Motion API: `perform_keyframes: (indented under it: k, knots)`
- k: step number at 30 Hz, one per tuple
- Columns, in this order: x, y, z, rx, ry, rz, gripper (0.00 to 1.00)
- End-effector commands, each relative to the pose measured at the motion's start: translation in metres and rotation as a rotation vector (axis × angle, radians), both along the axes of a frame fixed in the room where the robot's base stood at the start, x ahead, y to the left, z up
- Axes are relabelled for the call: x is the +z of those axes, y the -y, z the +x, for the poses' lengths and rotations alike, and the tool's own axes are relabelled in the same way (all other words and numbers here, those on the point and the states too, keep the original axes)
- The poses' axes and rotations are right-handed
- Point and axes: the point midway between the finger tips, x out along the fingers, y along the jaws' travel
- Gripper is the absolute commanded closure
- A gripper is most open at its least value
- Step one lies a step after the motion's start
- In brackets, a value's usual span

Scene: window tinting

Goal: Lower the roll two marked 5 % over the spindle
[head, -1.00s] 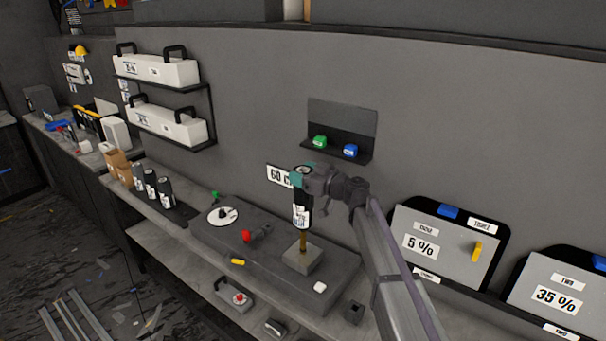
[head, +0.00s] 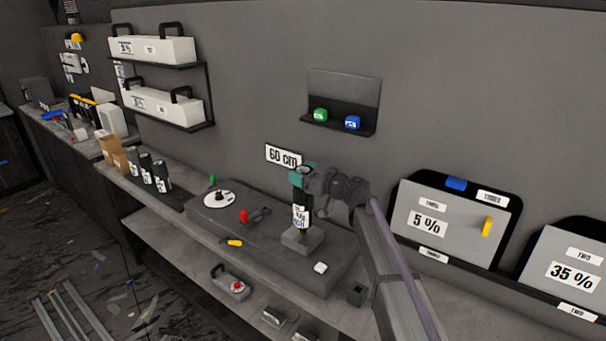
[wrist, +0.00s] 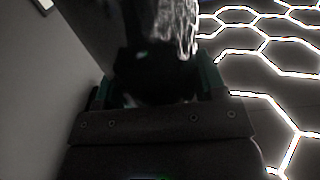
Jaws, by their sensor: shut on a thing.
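My gripper (head: 303,176), with teal fingers, is shut on the upper end of a dark roll (head: 301,214) with a white label. The label's print is too small to read surely. The roll stands upright over the spindle's grey block (head: 303,242) on the bench. The spindle's rod is hidden, and the roll's lower end is at or just above the block; I cannot tell if they touch. In the wrist view the roll (wrist: 160,75) is a dark, blurred shape between the fingers.
Several similar dark rolls (head: 147,168) stand at the left of the bench. A white disc (head: 219,199), a red-ended tool (head: 246,216) and a yellow piece (head: 235,243) lie left of the block. A 5 % panel (head: 456,222) stands at the right.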

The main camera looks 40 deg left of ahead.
Motion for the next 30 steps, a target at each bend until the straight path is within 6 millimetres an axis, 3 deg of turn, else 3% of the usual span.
perform_keyframes:
  k: [1,10,30]
  knots:
    - [-0.009,0.0,0.0,0.0,0.0,0.0,0.89]
    - [-0.033,0.0,0.0,0.0,0.0,0.0,0.89]
    - [-0.035,0.0,0.0,0.0,0.0,0.0,0.89]
